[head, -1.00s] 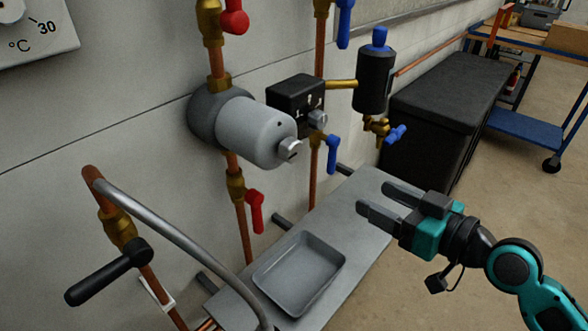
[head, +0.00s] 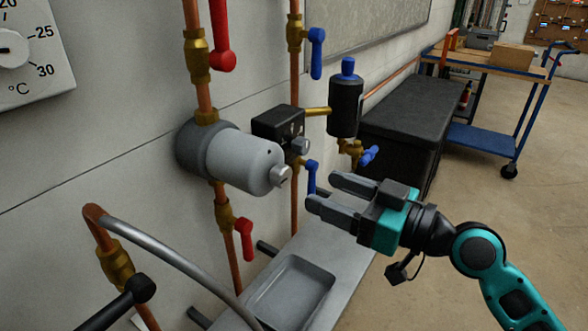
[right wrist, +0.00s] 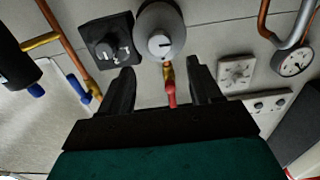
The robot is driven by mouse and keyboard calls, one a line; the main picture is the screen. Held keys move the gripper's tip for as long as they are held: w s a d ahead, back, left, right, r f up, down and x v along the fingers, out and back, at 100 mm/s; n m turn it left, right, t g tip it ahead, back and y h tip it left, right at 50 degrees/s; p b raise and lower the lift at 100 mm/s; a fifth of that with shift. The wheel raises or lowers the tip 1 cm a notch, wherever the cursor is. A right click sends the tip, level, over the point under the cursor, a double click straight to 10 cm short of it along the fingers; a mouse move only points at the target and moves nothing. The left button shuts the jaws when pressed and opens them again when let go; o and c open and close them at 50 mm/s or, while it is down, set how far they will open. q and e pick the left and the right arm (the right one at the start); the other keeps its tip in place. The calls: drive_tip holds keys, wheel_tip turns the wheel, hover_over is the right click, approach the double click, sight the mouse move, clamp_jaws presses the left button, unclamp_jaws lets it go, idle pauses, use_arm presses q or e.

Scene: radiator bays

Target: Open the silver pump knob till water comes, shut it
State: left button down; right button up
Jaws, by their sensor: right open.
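The grey pump (head: 238,158) sits on a vertical copper pipe on the wall, with its silver knob (head: 281,175) on the end face. In the right wrist view the knob (right wrist: 159,42) faces the camera, above and between the fingers. My right gripper (head: 324,192) is open and empty. It is to the right of the knob and apart from it, with its fingers toward the wall. The right gripper (right wrist: 158,82) also shows in the right wrist view. A grey tray (head: 290,290) lies on the bench below the pump. My left gripper is not in view.
A black control box (head: 278,128) with a knob is right of the pump. Red valve levers (head: 221,35) stand above and below the pump, and blue levers (head: 312,178) nearby. A bent grey pipe (head: 180,262) crosses the lower left. Open floor lies at right.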

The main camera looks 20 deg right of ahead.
sight(287, 176)
drive_tip(key=p+x, duration=0.1)
drive_tip(key=x, duration=0.5)
drive_tip(key=shift+r, duration=0.1)
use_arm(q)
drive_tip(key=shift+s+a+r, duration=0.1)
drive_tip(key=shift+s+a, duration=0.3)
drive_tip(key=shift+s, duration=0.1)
use_arm(e)
drive_tip(key=shift+w+a, duration=0.45)
drive_tip(key=shift+w, duration=0.1)
drive_tip(key=shift+c, duration=0.2)
drive_tip(key=c, duration=1)
use_arm(q)
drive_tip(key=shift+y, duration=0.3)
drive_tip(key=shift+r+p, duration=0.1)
drive_tip(key=shift+p, duration=0.2)
